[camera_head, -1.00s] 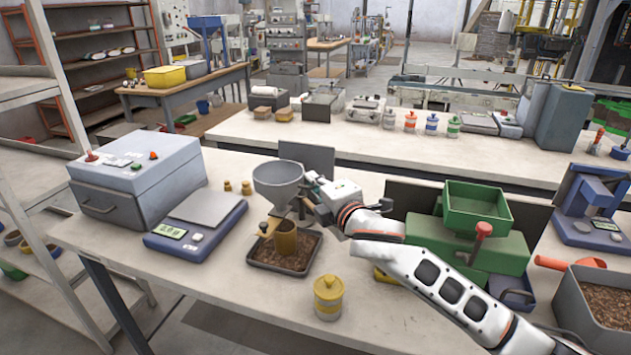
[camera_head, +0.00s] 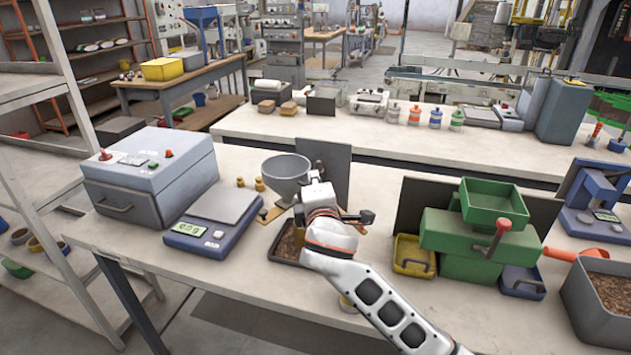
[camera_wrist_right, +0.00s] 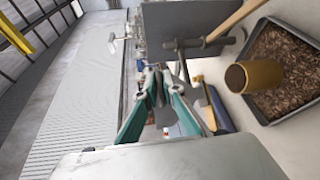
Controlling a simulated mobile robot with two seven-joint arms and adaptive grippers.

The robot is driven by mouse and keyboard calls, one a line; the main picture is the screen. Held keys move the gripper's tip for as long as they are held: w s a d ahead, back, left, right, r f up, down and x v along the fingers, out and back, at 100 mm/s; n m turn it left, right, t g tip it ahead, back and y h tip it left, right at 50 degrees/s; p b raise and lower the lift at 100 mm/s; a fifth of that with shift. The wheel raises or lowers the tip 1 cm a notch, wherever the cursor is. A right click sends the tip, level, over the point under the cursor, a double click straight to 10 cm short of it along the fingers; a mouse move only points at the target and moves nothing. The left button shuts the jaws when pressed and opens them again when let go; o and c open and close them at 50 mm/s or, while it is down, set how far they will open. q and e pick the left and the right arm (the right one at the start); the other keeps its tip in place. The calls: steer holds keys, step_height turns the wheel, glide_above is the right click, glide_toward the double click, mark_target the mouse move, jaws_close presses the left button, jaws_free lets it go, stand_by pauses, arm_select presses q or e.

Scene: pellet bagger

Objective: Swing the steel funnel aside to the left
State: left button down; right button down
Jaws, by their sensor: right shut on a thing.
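The steel funnel (camera_head: 288,170) is a grey bowl above the table, just right of the blue scale. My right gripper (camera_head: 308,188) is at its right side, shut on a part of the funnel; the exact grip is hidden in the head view. In the right wrist view its teal fingers (camera_wrist_right: 163,82) close around a thin dark part. A brown cup (camera_wrist_right: 253,77) stands in a dark tray (camera_wrist_right: 292,117) of pellets, with no funnel over it in that view. My left gripper is not in view.
The blue scale (camera_head: 213,240) and a grey box machine (camera_head: 135,185) stand to the left. A dark upright panel (camera_head: 325,165) is behind my gripper. A green machine (camera_head: 475,245) stands to the right.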

steer(key=shift+f, duration=0.4)
steer(key=c, duration=2.2)
jaws_free()
steer(key=shift+r, duration=0.15)
steer(key=s, duration=0.4)
steer(key=s+d+r, duration=0.1)
steer(key=s, duration=0.7)
steer(key=shift+d+r, duration=0.25)
steer(key=shift+r, duration=0.1)
steer(key=shift+w, duration=0.1)
